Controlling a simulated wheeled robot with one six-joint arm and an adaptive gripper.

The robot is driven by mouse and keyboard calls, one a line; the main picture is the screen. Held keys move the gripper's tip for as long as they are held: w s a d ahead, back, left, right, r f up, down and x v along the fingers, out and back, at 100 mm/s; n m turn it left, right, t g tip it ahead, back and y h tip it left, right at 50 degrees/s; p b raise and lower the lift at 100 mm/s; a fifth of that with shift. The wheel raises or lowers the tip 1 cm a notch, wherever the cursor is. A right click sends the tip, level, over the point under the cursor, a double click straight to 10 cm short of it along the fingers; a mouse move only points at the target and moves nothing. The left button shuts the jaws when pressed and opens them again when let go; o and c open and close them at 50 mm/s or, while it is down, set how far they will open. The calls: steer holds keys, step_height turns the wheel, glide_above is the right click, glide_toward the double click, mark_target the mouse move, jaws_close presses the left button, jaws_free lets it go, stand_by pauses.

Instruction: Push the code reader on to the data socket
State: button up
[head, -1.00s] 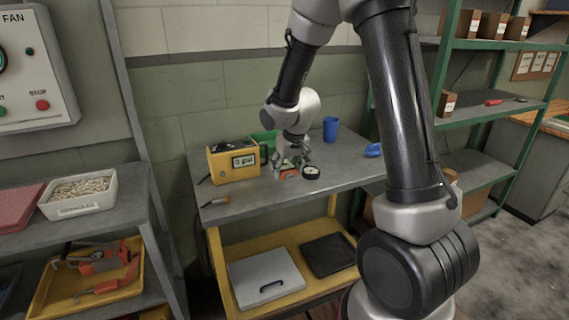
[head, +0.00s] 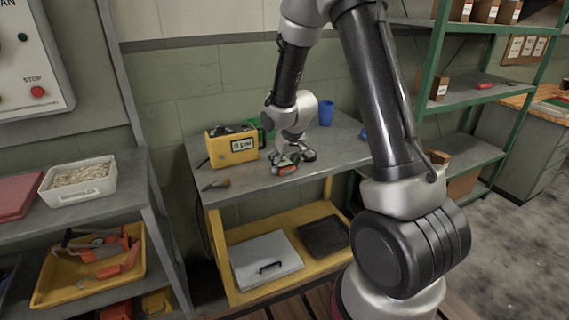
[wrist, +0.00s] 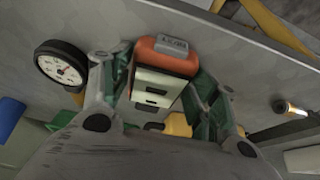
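The code reader, an orange device with a pale face (wrist: 165,65), sits between the two fingers of my gripper (wrist: 160,90) in the wrist view. The fingers lie against its sides, so my gripper appears shut on it. In the head view the orange reader (head: 286,168) shows below my gripper (head: 288,157), over the front part of the grey bench top. The gap beneath it is hard to judge. I cannot make out a data socket in either view.
A round gauge (wrist: 61,63) is close beside my gripper. A yellow meter box (head: 232,145), a blue cup (head: 326,113) and a small handled tool (head: 215,185) are on the bench (head: 250,188). A green shelf rack (head: 430,80) stands right; a shelf with a white tray (head: 78,192) stands left.

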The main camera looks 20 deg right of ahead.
steer(key=shift+o, duration=1.2)
steer(key=v, duration=1.2)
